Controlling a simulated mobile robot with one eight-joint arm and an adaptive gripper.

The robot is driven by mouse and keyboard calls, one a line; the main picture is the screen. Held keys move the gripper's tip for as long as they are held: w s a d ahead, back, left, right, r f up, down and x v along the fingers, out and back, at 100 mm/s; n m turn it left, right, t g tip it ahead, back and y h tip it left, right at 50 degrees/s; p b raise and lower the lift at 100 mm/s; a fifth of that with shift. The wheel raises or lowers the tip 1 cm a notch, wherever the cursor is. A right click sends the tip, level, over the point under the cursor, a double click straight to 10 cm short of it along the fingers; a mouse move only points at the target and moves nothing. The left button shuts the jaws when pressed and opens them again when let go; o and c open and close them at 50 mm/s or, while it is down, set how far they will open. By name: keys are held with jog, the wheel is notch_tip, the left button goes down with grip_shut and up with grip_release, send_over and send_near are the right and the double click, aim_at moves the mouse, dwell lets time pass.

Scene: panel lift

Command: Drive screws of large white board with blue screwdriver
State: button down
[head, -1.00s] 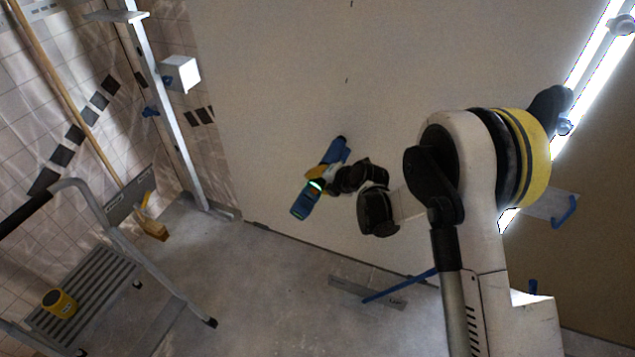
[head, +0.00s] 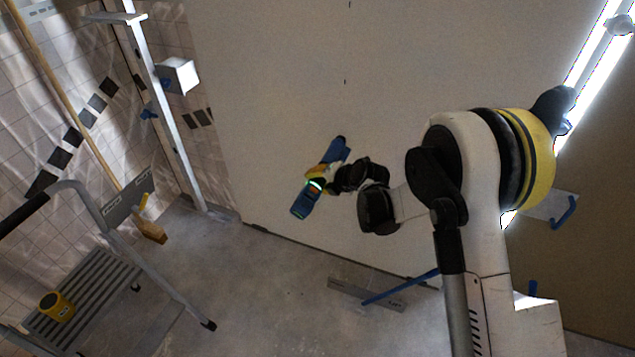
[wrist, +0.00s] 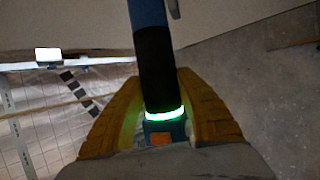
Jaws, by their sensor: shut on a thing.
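A blue screwdriver (head: 304,203) with a black middle and a glowing green ring is held at a slant in my gripper (head: 322,183). In the wrist view the yellow fingers (wrist: 165,105) are shut around the screwdriver (wrist: 158,65) on both sides. The large white board (head: 290,60) stands behind it and fills the middle of the head view. The upper end of the screwdriver lies close in front of the board; I cannot tell whether it touches. Small dark marks show high on the board. The tool's tip is out of the wrist view.
A grey step stool (head: 90,300) with a yellow tape measure (head: 57,306) stands at lower left. A metal upright (head: 170,130) carries a white box (head: 180,75). A broom (head: 150,229) leans on the tiled wall. A panel lifter (head: 365,296) lies at the board's foot. A bright lamp (head: 595,70) is at upper right.

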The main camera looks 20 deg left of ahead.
aim_at(317, 188)
jog(key=shift+w+r, duration=0.1)
jog(key=shift+w, duration=0.55)
dwell(2.1)
dwell(0.7)
jog(key=shift+s+a+b, duration=0.15)
jog(key=shift+s+b, duration=0.5)
jog(key=shift+s, duration=1.65)
